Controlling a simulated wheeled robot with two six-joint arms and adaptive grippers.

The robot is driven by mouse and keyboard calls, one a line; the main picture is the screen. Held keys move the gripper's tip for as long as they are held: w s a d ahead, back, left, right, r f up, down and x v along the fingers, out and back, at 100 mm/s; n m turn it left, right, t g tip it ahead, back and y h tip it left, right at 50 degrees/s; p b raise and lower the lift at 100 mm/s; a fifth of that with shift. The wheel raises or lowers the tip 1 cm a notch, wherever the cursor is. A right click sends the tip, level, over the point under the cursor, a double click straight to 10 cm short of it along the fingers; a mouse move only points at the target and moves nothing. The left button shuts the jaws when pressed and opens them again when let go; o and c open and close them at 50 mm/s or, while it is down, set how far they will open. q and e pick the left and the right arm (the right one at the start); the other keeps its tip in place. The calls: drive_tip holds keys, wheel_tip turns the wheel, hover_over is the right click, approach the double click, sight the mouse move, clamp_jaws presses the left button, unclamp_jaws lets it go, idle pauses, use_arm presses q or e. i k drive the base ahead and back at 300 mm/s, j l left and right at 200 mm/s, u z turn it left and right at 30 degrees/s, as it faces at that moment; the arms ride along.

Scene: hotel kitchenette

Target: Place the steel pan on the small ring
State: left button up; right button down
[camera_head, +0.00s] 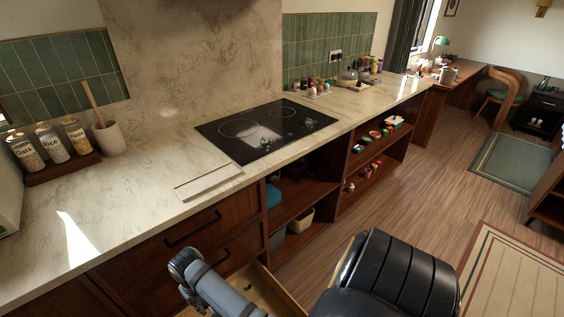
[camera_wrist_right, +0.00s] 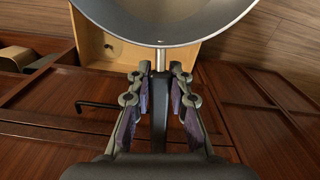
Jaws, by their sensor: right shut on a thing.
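The steel pan (camera_wrist_right: 165,18) shows in the right wrist view, its bowl partly cut off by the top edge. My right gripper (camera_wrist_right: 160,96) is shut on the pan's dark handle, with one finger on each side. The pan is not clearly seen in the head view. The black cooktop (camera_head: 225,142) is set in the marble counter. Two faint rings show on it: a larger one nearer the front left, and the small ring (camera_head: 282,112) at the back right. The cooktop looks bare. My left gripper is not in view.
An open drawer (camera_wrist_right: 97,45) lies below the pan in the right wrist view. On the counter (camera_head: 140,185) stand labelled jars (camera_head: 50,143), a utensil crock (camera_head: 110,138) and several small jars behind the cooktop. A flat pale plate (camera_head: 208,183) lies in front of the cooktop.

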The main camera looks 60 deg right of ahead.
sight(295, 110)
drive_tip(key=k+l+u, duration=0.15)
drive_tip(key=k+l, duration=0.7)
drive_tip(key=l, duration=0.6)
drive_tip(key=k+l+u, duration=0.1)
drive_tip(key=l, duration=0.85)
drive_tip(key=k+l+u, duration=0.1)
drive_tip(key=l, duration=0.35)
drive_tip(key=k+l+u, duration=0.1)
drive_tip(key=l, duration=0.35)
drive_tip(key=k+l, duration=0.1)
drive_tip(key=l, duration=0.35)
drive_tip(key=k+l+u, duration=0.1)
drive_tip(key=l, duration=0.35)
drive_tip(key=k+l, duration=0.15)
drive_tip(key=l, duration=0.3)
